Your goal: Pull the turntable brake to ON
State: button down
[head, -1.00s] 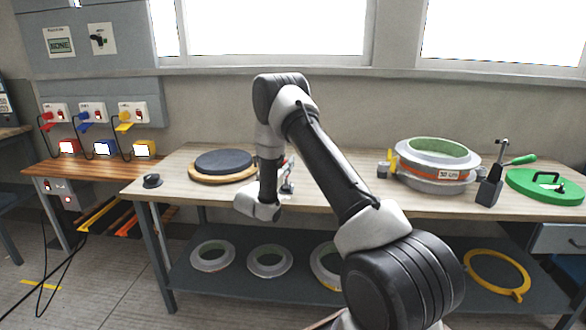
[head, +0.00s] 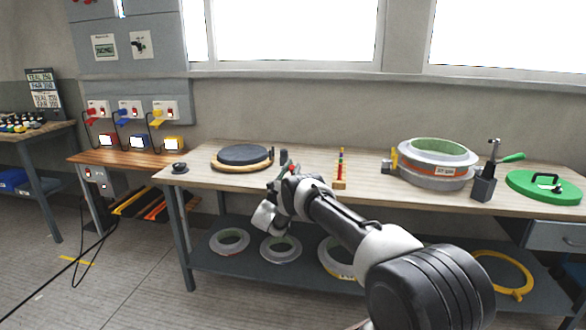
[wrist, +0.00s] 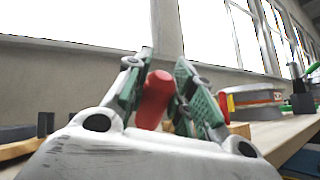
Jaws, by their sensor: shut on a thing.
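The turntable (head: 243,156) is a dark round disc on a wooden base on the bench, left of my gripper (head: 284,170) in the head view. In the wrist view a red handle (wrist: 155,98), which looks like the brake lever's grip, stands slightly tilted between the green-padded fingers of my gripper (wrist: 160,85). My gripper is shut on it. The lever's lower end and its mount are hidden behind my gripper body. No ON or OFF marking can be read.
A small wooden block with a coloured upright strip (head: 341,170) stands right of my gripper. Farther right are a round mould (head: 437,170), a dark clamp (head: 484,188) and a green disc (head: 545,187). A dark knob (head: 178,168) sits at the bench's left end.

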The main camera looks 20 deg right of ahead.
jog(key=shift+d+r, duration=0.1)
dwell(0.3)
jog(key=c, duration=1.2)
grip_release()
jog(key=v, duration=0.7)
jog(key=shift+f, duration=0.25)
jog(key=shift+a, duration=0.25)
